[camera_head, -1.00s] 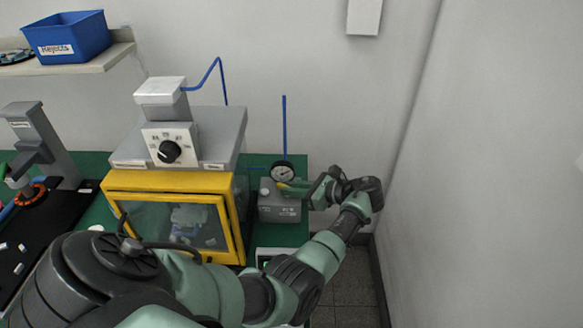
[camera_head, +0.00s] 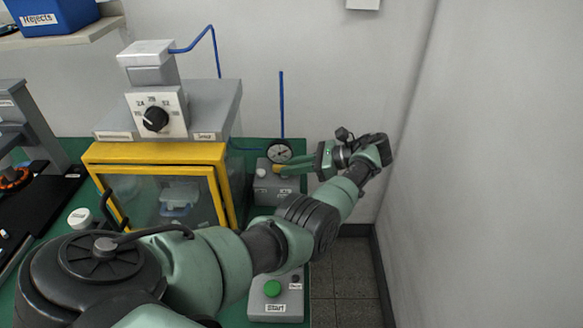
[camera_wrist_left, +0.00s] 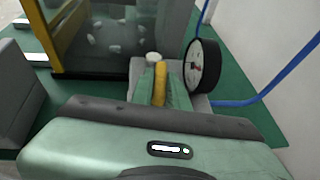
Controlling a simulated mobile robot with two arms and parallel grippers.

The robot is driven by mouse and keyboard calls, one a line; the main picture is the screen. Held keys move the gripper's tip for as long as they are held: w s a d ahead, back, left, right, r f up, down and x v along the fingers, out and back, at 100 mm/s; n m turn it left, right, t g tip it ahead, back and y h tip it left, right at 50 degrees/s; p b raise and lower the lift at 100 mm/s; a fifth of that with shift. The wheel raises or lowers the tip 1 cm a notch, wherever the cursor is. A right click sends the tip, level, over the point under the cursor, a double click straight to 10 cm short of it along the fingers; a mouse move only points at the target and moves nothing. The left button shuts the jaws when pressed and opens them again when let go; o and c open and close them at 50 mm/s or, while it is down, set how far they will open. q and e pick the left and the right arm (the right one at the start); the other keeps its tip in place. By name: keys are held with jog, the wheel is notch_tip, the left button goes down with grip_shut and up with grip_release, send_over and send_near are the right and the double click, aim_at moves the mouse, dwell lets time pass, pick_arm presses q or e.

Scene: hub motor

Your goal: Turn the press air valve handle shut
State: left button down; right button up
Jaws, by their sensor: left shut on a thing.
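The yellow valve handle (camera_head: 277,169) sits at the grey valve block (camera_head: 272,190) behind the right side of the press. In the head view only a small end of it shows at my left gripper's fingertips (camera_head: 284,168). In the left wrist view the yellow handle (camera_wrist_left: 160,85) lies lengthwise between the two green fingers (camera_wrist_left: 163,90), which are shut on it. A round pressure gauge (camera_head: 279,152) stands just behind the handle; it also shows in the wrist view (camera_wrist_left: 202,66). My right gripper is not in view.
The press with its yellow-framed door (camera_head: 160,190) and black dial (camera_head: 155,119) stands left of the valve. A Start button box (camera_head: 275,300) is at the front under my left arm. A bare wall (camera_head: 480,150) is close on the right. A blue hose (camera_head: 282,105) rises behind the gauge.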

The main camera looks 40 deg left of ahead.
pick_arm(q)
jog(key=c, duration=1.4)
grip_release()
jog(key=shift+a, duration=0.1)
jog(key=shift+w+d+b, duration=0.25)
jog(key=shift+d+b, duration=0.05)
jog(key=shift+d, duration=0.15)
jog(key=b+v, duration=0.3)
jog(key=v, duration=0.3)
jog(key=shift+w+d+r, duration=0.15)
jog(key=shift+d+r, duration=0.1)
